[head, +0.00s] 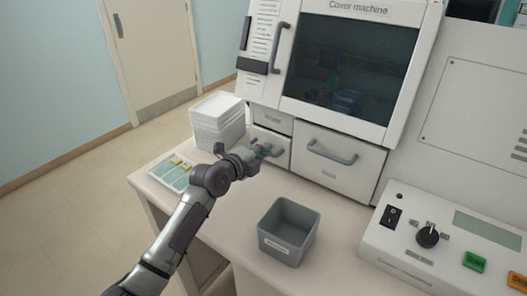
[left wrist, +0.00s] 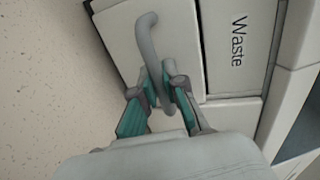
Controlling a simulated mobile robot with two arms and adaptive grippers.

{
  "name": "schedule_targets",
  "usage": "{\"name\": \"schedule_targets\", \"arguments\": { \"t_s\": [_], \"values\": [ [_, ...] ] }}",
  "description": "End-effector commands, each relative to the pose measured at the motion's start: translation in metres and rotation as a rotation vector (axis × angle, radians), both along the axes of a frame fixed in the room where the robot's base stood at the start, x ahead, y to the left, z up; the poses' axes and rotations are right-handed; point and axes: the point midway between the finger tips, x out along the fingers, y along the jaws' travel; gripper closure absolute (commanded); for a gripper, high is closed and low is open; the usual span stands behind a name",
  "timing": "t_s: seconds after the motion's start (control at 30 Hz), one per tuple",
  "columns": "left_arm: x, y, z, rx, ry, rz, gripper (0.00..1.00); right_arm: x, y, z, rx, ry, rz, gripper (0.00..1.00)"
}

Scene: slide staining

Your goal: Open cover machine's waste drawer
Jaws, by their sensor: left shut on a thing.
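The cover machine (head: 352,65) stands at the back of the bench, with a dark window and several drawers below it. My left gripper (head: 264,151) is at the small lower left drawer (head: 284,143) of the machine. In the left wrist view my left gripper (left wrist: 168,98) is shut on the grey curved drawer handle (left wrist: 156,50), near its lower end. A panel labelled "Waste" (left wrist: 238,40) is right beside that drawer front in this view. The fingers hide part of the handle. My right gripper is not in view.
A grey open bin (head: 287,246) stands on the bench in front of the machine. White stacked baskets (head: 217,133) and a slide tray (head: 160,172) are on the left. A control box (head: 450,240) is on the right. A wide drawer (head: 336,172) adjoins the small one.

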Motion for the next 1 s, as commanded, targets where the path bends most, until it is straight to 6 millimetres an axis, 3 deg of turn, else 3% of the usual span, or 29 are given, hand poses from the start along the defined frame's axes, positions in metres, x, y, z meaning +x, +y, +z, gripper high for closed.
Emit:
{"name": "schedule_targets", "arguments": {
  "t_s": [0.23,0.5,0.7,1.0],
  "values": [
    [-0.015,0.015,0.0,0.007,-0.001,0.005,1.0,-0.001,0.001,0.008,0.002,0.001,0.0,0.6],
    [-0.075,0.059,0.0,0.011,0.0,0.004,1.0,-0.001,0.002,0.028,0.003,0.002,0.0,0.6],
    [-0.108,0.082,0.0,0.007,0.001,0.003,1.0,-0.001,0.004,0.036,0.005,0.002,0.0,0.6],
    [-0.117,0.086,-0.001,0.001,0.001,0.0,1.0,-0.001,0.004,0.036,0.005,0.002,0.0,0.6]
  ]
}}
